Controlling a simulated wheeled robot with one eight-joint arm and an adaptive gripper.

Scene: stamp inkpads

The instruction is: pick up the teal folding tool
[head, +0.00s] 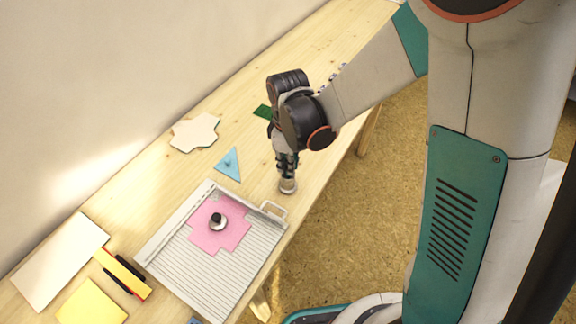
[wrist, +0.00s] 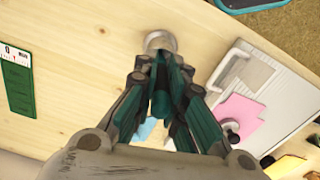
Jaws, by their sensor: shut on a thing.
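My gripper (wrist: 162,78) points down over the table and is shut on the teal folding tool (wrist: 160,103). In the wrist view the tool is a dark teal, rounded piece between the fingers. In the head view my gripper (head: 287,172) hides it. A small pale metallic round holder (head: 287,186) is right below the fingertips, near the table's front edge; it also shows in the wrist view (wrist: 160,42). I cannot tell whether the tool's lower end is inside it.
Left of my gripper lie a ribbed grey board (head: 180,265) with a pink sheet (head: 235,237) and a black-knobbed weight (head: 217,221), a blue triangle (head: 229,164) and a white cut-out (head: 195,132). A green card (head: 263,112) lies behind. Bare wood surrounds the holder.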

